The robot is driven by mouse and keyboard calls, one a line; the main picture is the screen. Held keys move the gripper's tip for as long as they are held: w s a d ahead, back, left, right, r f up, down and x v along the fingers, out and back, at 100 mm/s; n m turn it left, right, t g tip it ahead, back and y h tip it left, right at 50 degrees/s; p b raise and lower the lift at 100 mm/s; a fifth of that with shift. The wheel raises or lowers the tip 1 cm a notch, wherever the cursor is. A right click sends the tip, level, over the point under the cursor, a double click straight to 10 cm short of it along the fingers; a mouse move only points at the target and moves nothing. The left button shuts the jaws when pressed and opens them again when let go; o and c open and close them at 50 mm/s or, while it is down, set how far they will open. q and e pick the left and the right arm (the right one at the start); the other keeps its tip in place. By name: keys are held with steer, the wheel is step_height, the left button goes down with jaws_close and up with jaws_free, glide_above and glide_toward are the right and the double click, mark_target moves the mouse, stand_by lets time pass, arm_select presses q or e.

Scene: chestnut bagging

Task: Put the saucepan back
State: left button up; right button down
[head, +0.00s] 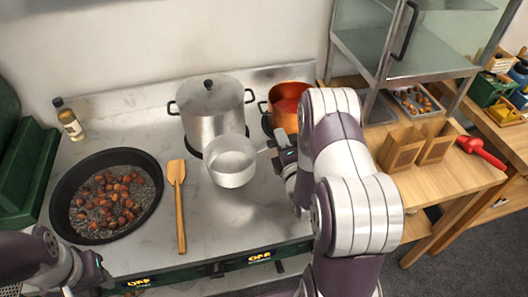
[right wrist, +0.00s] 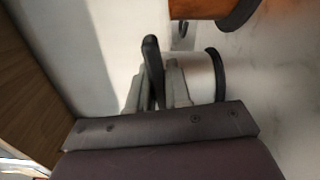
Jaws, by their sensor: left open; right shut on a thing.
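The small silver saucepan (head: 231,164) is upright and appears empty, in front of the tall lidded pot (head: 212,112). My right gripper (head: 279,148) is shut on its handle, which points to the right. In the right wrist view the dark handle (right wrist: 152,66) stands between the fingers. I cannot tell whether the saucepan's base touches the stove top. My left gripper (head: 72,286) is open at the bottom left edge, away from the saucepan and partly cut off.
A black pan of chestnuts (head: 62,218) stands at the left, with a wooden spatula (head: 180,212) beside it. A copper pot (head: 285,103) stands behind my right arm. A bottle (head: 68,120) is at the back left. Paper bags (head: 402,149) stand on the wooden table at right.

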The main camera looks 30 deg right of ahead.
mark_target(252, 154)
steer(key=shift+w+a+f, duration=0.35)
steer(key=shift+w+f, duration=0.05)
steer(key=shift+w, duration=0.2)
steer(key=shift+w+a+f, duration=0.35)
steer(key=shift+w, duration=0.25)
step_height(252, 154, down, 3)
steer(key=shift+a+f, duration=0.1)
steer(key=shift+f, duration=0.05)
steer(key=shift+w+f, duration=0.2)
steer(key=shift+f, duration=0.1)
steer(key=shift+s+f, duration=0.1)
steer(key=c, duration=1.1)
jaws_free()
steer(key=shift+o, duration=0.2)
steer(key=shift+f, duration=0.1)
